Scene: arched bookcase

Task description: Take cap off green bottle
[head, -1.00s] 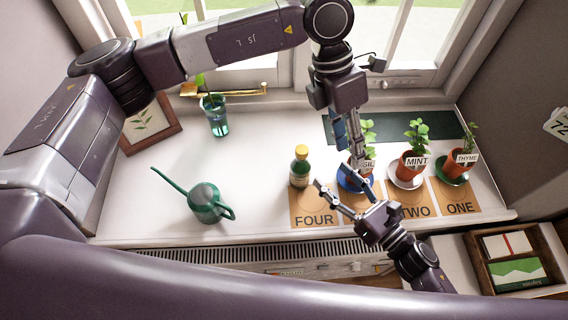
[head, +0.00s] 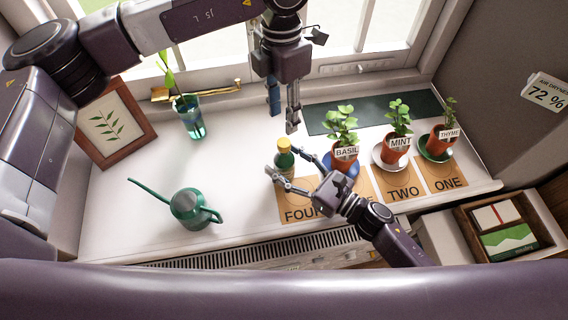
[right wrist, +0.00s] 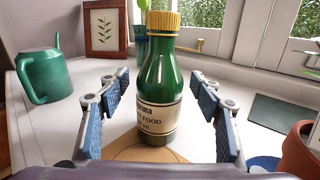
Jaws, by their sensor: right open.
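The green bottle (head: 284,161) stands upright at the card marked FOUR, with its ribbed yellow cap (head: 284,145) on. In the right wrist view the bottle (right wrist: 160,88) is large and central, with a cream label and the cap (right wrist: 159,22) at the top edge. My right gripper (head: 283,163) is open, its fingers on either side of the bottle. In the right wrist view there is a gap between each finger and the glass. My left gripper (head: 283,122) points down above and behind the bottle, its two fingers apart and empty.
Potted basil (head: 345,153), mint (head: 397,142) and thyme (head: 438,140) stand in a row right of the bottle. A green watering can (head: 190,208) stands to the left. A glass (head: 191,120) and a leaf picture (head: 112,125) are at the back left.

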